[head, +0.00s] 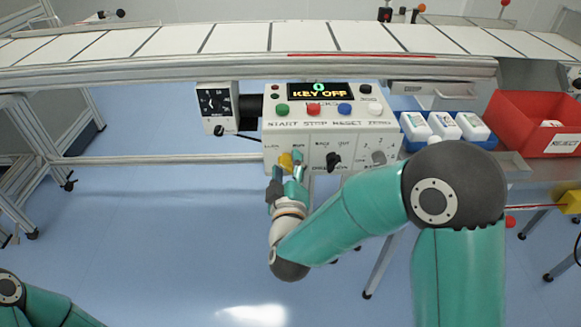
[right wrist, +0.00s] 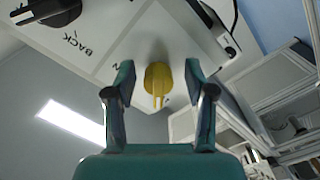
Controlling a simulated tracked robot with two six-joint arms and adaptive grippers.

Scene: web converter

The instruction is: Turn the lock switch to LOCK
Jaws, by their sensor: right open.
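The lock switch is a yellow knob (head: 286,161) at the lower left of the control box front (head: 322,140). Its lettering is too small to read surely. The display (head: 320,91) reads "KEY OFF" under a green 0. My right gripper (head: 286,177) is just in front of the knob and partly hides it. In the right wrist view the yellow knob (right wrist: 158,78) lies between the two spread fingers of the gripper (right wrist: 160,68), with a gap on each side. My left gripper is out of view; only part of that arm shows at bottom left.
Coloured buttons (head: 313,109) are above. A dial box (head: 217,108) stands left. White bottles (head: 443,125) and a red reject bin (head: 535,122) are right. The conveyor runs behind.

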